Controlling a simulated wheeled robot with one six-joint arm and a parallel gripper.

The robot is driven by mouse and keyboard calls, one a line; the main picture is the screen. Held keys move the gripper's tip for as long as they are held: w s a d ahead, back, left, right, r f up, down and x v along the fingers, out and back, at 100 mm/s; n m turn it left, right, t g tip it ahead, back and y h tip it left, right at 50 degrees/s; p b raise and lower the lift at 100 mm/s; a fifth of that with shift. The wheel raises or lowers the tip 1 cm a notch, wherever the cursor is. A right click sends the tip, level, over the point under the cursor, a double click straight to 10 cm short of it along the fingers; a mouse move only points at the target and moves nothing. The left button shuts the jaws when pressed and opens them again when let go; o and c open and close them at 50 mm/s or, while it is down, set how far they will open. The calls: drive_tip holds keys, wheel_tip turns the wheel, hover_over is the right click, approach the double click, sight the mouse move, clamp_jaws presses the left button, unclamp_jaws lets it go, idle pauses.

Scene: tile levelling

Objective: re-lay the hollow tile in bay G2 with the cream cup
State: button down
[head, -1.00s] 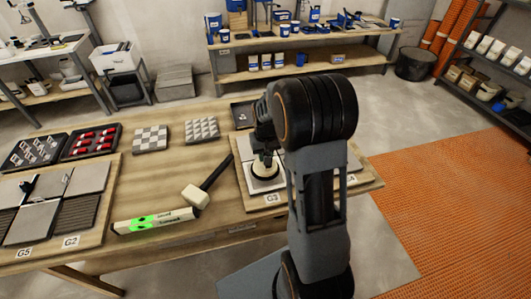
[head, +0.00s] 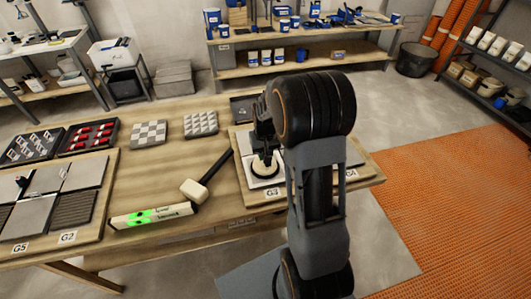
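The cream cup (head: 264,169), a pale round disc with a dark top, is on or just above a light tile on the right board (head: 250,202), behind the label G3. My gripper (head: 266,156) points down at its top. The fingers are small, dark and partly behind my arm, so I cannot tell whether they grip it. Bay G2 is on the left board (head: 88,236), by its label (head: 67,237). Dark ribbed bedding (head: 75,208) shows behind that label, with no tile visible over it. Light grey tiles lie around it.
A mallet (head: 196,190) and a level with green lights (head: 150,215) lie between the boards. Trays of red parts (head: 85,138) and clips (head: 35,146) and two patterned blocks (head: 150,133) stand behind. My arm hides much of the right board.

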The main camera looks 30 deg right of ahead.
drive_tip(key=shift+f, duration=0.15)
drive_tip(key=c, duration=0.9)
unclamp_jaws()
wheel_tip(320, 180, up, 14)
drive_tip(key=shift+f, duration=0.1)
